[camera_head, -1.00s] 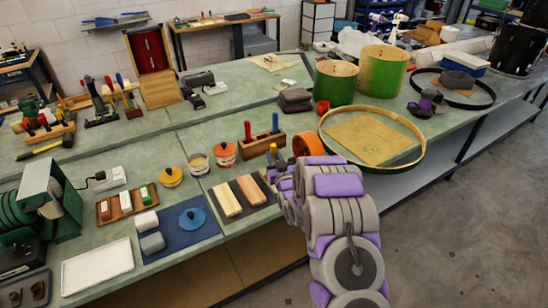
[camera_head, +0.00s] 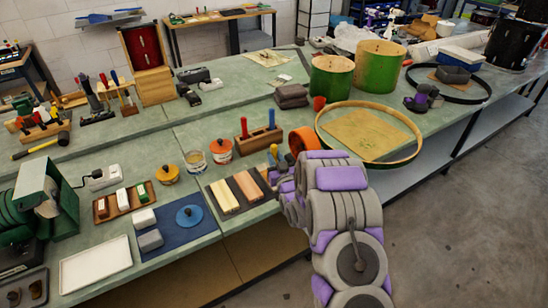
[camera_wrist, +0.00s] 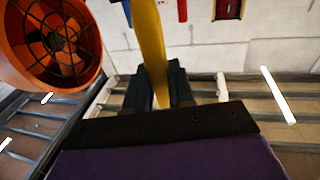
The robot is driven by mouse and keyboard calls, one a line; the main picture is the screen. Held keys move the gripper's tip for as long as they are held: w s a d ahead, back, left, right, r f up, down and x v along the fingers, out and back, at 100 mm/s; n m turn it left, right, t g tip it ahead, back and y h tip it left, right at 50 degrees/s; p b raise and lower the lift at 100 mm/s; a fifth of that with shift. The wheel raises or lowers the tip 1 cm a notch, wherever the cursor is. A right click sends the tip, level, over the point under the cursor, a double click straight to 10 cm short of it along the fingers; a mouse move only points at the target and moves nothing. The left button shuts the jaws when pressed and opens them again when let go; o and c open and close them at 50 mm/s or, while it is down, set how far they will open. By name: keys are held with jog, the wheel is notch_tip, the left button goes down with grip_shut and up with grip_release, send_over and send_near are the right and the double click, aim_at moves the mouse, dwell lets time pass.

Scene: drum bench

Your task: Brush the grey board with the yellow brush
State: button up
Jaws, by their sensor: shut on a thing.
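My gripper (camera_wrist: 157,90) is shut on the yellow brush (camera_wrist: 150,42), whose curved yellow handle stands up between the dark fingers in the wrist view. In the head view, my gripper (camera_head: 274,166) is above the bench, just right of a dark grey board (camera_head: 236,192). This board lies flat near the bench's front edge with a pale strip (camera_head: 223,197) and a browner strip (camera_head: 247,186) on it. The brush's yellow part (camera_head: 273,151) shows small above the gripper. Its bristles are hidden, and I cannot tell whether they touch anything.
A wooden block (camera_head: 259,143) with red and blue handles stands behind the gripper. An orange round thing (camera_head: 302,141) and a wooden hoop (camera_head: 369,159) are to the right. Orange tins, a blue mat (camera_head: 178,231) and a white tray (camera_head: 96,265) are to the left.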

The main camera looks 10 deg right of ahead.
jog(key=shift+s+d, duration=0.1)
jog(key=shift+s, duration=0.1)
jog(key=shift+s+d, duration=0.2)
jog(key=shift+s, duration=0.45)
jog(key=shift+s+d, duration=0.2)
jog(key=shift+s, duration=0.45)
jog(key=shift+w, duration=0.2)
jog(key=shift+w+a, duration=0.25)
jog(key=shift+w, duration=0.4)
jog(key=shift+w+a, duration=0.25)
jog(key=shift+w, duration=0.5)
jog(key=shift+w+a, duration=0.25)
jog(key=shift+w, duration=0.4)
jog(key=shift+w+a, duration=0.2)
jog(key=shift+w, duration=0.6)
jog(key=shift+w+a+p, duration=0.15)
jog(key=shift+w+a, duration=0.1)
jog(key=shift+w, duration=0.4)
jog(key=shift+w+a+p, duration=0.15)
jog(key=shift+w+a, duration=0.05)
jog(key=shift+w, duration=0.55)
